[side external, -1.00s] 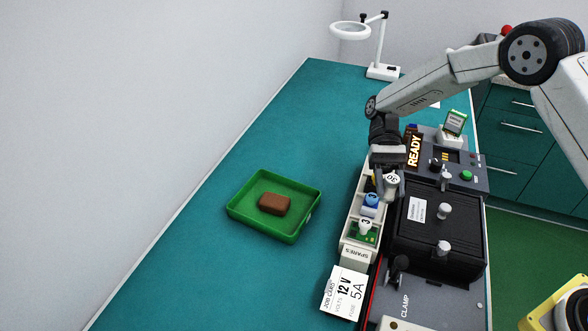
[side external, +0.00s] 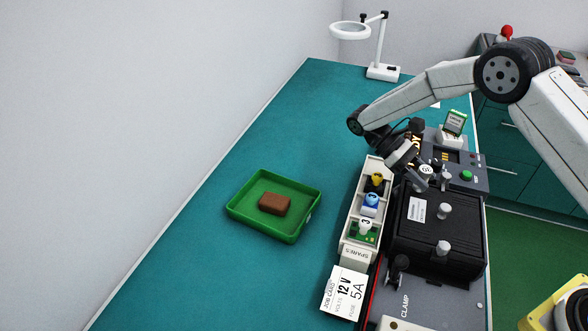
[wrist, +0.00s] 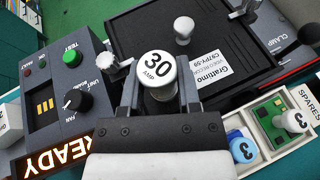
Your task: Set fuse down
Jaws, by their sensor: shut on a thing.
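The fuse also shows as a small white cap in the side view (side external: 426,170). In the wrist view it sits between the two dark fingers, its cap facing the camera and its lower end hidden. My gripper is tilted and is over the rear edge of the black Grattimo unit (side external: 440,232), right of the spares tray (side external: 357,253). Whether the fuse touches anything below cannot be told. The tray holds a yellow fuse (side external: 377,179), a blue fuse (side external: 370,201) and a white fuse marked 3 (side external: 365,226).
A green tray (side external: 240,219) with a brown block (side external: 275,204) lies left on the teal bench. A control panel (wrist: 62,98) with a knob, green button and READY sign stands behind the black unit. A job card (side external: 344,290) reads 12 V, 5A. Bench left of the spares tray is mostly clear.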

